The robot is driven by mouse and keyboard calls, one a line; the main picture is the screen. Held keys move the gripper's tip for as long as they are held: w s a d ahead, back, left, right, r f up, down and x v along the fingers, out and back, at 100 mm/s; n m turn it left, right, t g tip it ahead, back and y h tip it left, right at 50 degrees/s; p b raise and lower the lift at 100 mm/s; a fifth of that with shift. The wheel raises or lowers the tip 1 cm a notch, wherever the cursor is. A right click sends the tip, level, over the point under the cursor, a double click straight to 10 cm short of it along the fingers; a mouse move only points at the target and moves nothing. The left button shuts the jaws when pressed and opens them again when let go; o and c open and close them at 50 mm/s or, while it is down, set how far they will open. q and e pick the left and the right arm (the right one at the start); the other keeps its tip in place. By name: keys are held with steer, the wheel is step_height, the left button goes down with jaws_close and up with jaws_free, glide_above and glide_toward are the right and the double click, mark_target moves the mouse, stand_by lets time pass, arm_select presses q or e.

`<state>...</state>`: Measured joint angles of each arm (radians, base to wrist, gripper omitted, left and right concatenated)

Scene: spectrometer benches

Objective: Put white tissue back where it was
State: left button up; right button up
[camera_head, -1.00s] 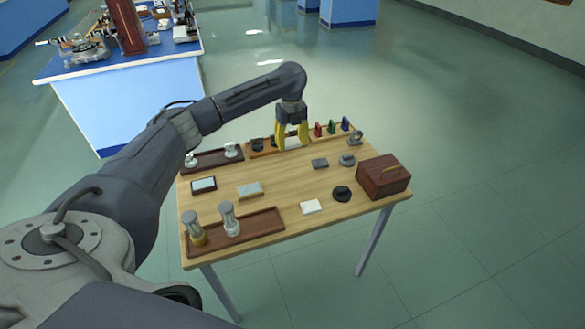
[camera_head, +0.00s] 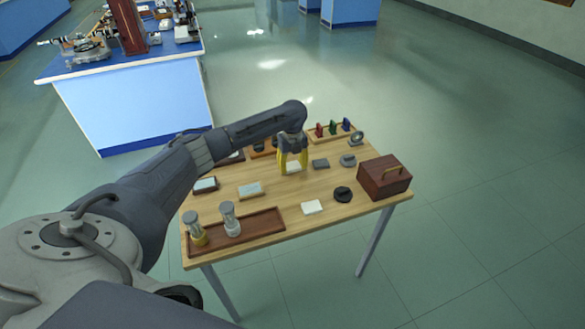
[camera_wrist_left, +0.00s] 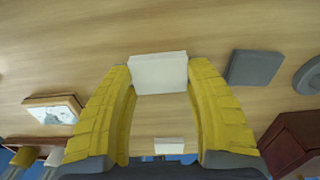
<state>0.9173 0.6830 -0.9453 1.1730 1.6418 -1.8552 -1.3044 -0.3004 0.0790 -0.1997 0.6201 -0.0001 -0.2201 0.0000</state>
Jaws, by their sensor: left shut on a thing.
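My left gripper (camera_head: 292,165) is shut on a flat white rectangular piece, which I take as the white tissue (camera_head: 293,168). It is near the middle of the wooden table (camera_head: 270,206). In the left wrist view the white tissue (camera_wrist_left: 158,73) sits between the yellow fingertips (camera_wrist_left: 159,76). I cannot tell whether it touches the tabletop. Another white slab (camera_head: 312,207) lies near the table's front edge. It also shows between the fingers, farther off, in the left wrist view (camera_wrist_left: 168,146). My right gripper is out of view.
A grey block (camera_head: 320,164) lies right of the gripper, with a grey round piece (camera_head: 348,160) beyond. A pale plate (camera_head: 250,190) lies left. A brown box (camera_head: 384,177) stands at the right edge. A dark tray (camera_head: 265,222) with bottles is at front left.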

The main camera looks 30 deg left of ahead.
mark_target(293, 166)
arm_select(q)
steer(key=shift+f, duration=0.45)
steer(key=o, duration=1)
steer(key=shift+f, duration=0.1)
step_height(293, 166, up, 12)
steer(key=shift+r, duration=0.15)
